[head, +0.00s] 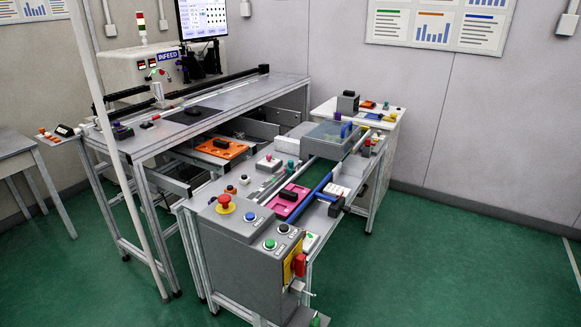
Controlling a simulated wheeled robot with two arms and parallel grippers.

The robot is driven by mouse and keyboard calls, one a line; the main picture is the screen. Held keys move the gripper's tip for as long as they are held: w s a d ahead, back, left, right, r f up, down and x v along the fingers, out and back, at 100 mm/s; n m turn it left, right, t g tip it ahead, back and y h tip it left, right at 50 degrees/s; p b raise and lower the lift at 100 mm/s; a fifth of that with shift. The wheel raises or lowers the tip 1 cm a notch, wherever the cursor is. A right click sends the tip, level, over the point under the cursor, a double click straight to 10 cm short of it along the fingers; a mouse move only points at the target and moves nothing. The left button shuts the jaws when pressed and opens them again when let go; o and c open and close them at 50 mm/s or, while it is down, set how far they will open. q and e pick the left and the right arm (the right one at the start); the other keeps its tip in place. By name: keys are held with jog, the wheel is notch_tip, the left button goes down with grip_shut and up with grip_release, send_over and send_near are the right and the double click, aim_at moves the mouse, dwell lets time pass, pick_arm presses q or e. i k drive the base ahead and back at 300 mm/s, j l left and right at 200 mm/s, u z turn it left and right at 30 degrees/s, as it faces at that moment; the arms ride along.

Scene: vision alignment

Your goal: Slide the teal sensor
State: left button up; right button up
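A small teal piece (290,168), which may be the teal sensor, stands on the lower bench beside a grey box with a red button (268,163). It is too small in the head view to make out its shape or mounting. Neither of my grippers shows in the head view.
A grey control box (245,235) with a red emergency stop (224,203) stands at the bench's near end. A pink tray (287,202) and a clear-covered box (331,139) lie behind it. A taller workbench (245,93) stands at left. Green floor is free at right.

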aim_at(290, 168)
jog(key=i+j, duration=0.15)
jog(key=j, duration=0.25)
jog(key=i+j+z, duration=0.1)
jog(key=j, duration=0.25)
jog(key=i+j, duration=0.25)
jog(key=j, duration=0.15)
jog(key=i+j+z, duration=0.1)
jog(key=j, duration=0.3)
jog(key=i+j, duration=0.2)
jog(key=j, duration=0.2)
jog(key=i+j+z, duration=0.1)
jog(key=j, duration=0.3)
jog(key=i+j, duration=0.15)
jog(key=j, duration=0.25)
jog(key=z, duration=0.05)
